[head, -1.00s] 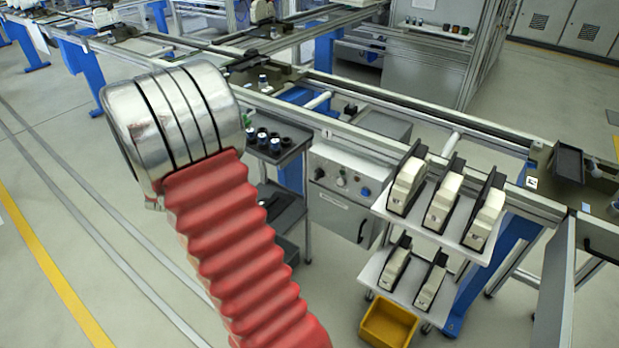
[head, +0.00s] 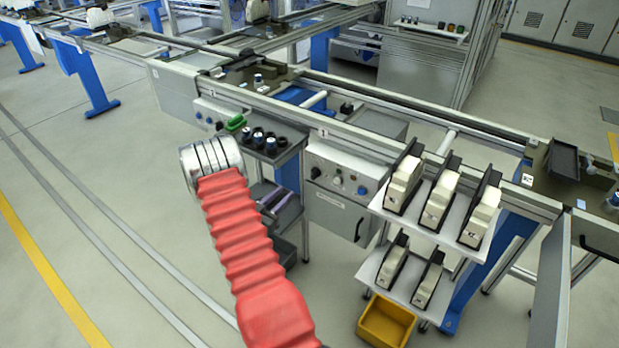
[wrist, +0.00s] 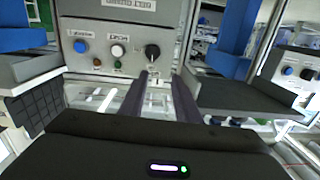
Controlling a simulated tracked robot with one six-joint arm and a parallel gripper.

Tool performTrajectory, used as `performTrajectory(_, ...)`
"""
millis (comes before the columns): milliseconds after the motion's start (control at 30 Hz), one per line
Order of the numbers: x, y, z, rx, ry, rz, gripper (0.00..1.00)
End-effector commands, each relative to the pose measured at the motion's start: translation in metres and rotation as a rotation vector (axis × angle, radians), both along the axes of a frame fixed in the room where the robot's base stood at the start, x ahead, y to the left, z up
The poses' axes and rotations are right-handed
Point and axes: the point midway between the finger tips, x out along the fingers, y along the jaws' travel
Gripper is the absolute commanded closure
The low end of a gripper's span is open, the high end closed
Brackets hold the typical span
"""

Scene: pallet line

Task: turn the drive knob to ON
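In the wrist view, a grey control panel (wrist: 98,18) carries a black rotary knob (wrist: 152,51), a white button (wrist: 117,50) and a blue button (wrist: 80,46). The lettering is too blurred to read, and the knob's setting is unclear. My gripper (wrist: 161,78) is open and empty, its two dark fingers apart. Their tips point toward the panel, just below and slightly right of the knob in the picture. They do not appear to hold it. In the head view, my arm's red sleeve and metal cuff hide the gripper.
The head view shows a grey panel box (head: 335,215) with a black knob, and another panel (head: 206,108) farther left. A black bottle rack (head: 285,150) stands between them. White shelves (head: 455,238) and a yellow bin (head: 386,322) are to the right. Floor is clear at left.

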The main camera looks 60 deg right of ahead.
Motion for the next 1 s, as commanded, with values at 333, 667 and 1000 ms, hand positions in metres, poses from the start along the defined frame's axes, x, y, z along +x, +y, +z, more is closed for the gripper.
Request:
performTrajectory(333, -0.015, -0.002, -0.007, -0.026, 0.022, -0.039, 0.70)
performTrajectory(667, -0.017, -0.011, -0.008, -0.024, 0.022, -0.040, 0.70)
performTrajectory(1000, -0.025, -0.057, -0.008, -0.025, 0.022, -0.041, 0.70)
